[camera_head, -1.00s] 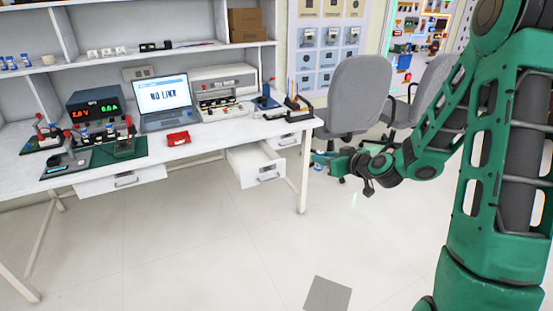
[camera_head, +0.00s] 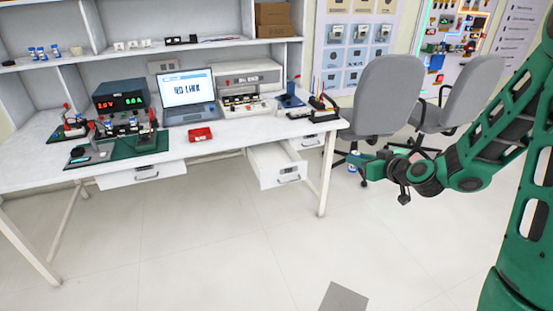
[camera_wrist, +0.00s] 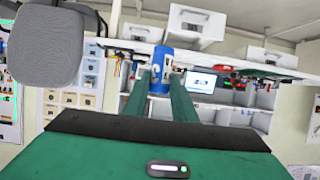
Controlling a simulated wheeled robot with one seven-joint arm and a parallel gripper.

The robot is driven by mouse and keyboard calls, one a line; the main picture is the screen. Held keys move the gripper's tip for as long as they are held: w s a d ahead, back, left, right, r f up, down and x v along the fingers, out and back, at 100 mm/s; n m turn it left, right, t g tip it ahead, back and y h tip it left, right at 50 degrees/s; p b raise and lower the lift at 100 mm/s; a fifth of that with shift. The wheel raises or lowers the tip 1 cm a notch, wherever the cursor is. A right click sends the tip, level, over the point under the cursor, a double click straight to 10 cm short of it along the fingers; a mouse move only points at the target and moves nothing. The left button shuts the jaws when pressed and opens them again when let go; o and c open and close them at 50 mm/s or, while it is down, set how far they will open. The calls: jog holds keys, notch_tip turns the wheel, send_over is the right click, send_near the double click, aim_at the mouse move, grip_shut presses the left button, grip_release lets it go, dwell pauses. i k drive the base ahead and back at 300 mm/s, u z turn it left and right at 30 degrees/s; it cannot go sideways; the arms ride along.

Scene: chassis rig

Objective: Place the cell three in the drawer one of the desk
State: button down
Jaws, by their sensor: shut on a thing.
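My gripper (camera_head: 354,158) is in front of the chairs, right of the desk (camera_head: 225,130). A white desk drawer (camera_head: 283,181) is pulled open, right of the desk's middle. Its inside looks empty as far as visible. Another drawer (camera_head: 145,174) at the left looks shut.
A laptop (camera_head: 190,90), a red box (camera_head: 199,134) and instruments occupy the desktop. Grey chairs (camera_head: 386,95) stand behind my gripper. The floor (camera_head: 220,240) before the desk is mostly clear.

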aim_at(274, 165)
jog(key=i, duration=0.85)
